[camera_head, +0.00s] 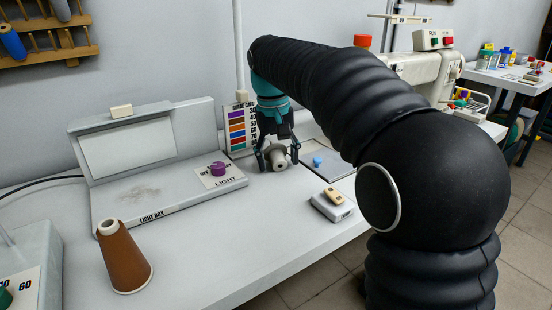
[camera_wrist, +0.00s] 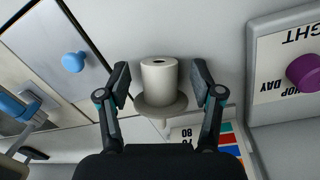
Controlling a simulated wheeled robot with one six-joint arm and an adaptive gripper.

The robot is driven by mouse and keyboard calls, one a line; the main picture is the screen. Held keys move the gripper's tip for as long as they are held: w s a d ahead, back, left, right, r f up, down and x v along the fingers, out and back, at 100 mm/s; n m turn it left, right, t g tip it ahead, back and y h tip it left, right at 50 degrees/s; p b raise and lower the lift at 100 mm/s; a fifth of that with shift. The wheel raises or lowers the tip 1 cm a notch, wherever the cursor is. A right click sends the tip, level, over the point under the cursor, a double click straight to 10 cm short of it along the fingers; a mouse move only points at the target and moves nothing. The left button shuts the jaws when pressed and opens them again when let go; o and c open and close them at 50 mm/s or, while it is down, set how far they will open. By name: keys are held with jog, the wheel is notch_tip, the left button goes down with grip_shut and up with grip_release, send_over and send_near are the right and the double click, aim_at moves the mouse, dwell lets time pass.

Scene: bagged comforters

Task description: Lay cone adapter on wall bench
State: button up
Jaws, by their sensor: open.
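The cone adapter (camera_head: 278,158) is a small grey-white flanged cylinder with a hole in its end. It is on the white wall bench (camera_head: 215,262), right of the light box. In the wrist view the cone adapter (camera_wrist: 159,82) lies between the two open fingers of my gripper (camera_wrist: 160,85), with small gaps on both sides. My gripper (camera_head: 278,155) points down at the bench in the head view. Whether the adapter touches the bench is hard to tell.
The light box (camera_head: 145,200) with a purple knob (camera_head: 217,168) stands left. A brown thread cone (camera_head: 126,258) stands in front. A small grey box (camera_head: 331,206) and a dark-edged panel with a blue knob (camera_head: 318,161) lie right. A colour card (camera_head: 237,127) stands behind.

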jog(key=c, duration=1.2)
jog(key=shift+c, duration=0.2)
jog(key=shift+r, duration=0.1)
